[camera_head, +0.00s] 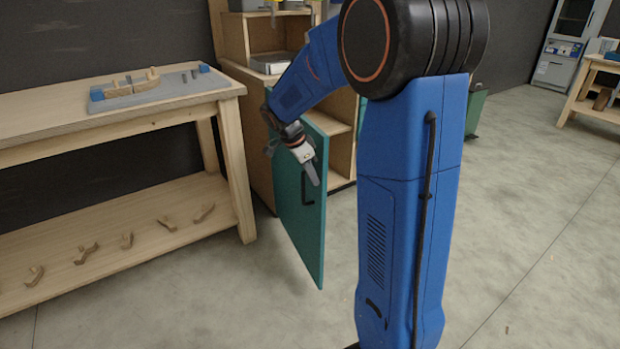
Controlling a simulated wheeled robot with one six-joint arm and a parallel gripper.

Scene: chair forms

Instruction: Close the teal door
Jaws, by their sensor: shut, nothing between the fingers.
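The teal door (291,205) stands swung open from a light wooden cabinet (343,157), its face turned to the left and its free edge toward me. A dark handle (307,187) sits on the door's face. My gripper (314,178) is shut and empty, on the handle side of the door, close to the handle and the upper part of the panel. I cannot tell whether it touches the door. Part of the cabinet and its opening are hidden behind my blue arm.
A wooden workbench (60,118) stands at the left, with a grey board of parts (150,96) on top and several small wooden pieces on its lower shelf (130,245). The bench's leg is near the door.

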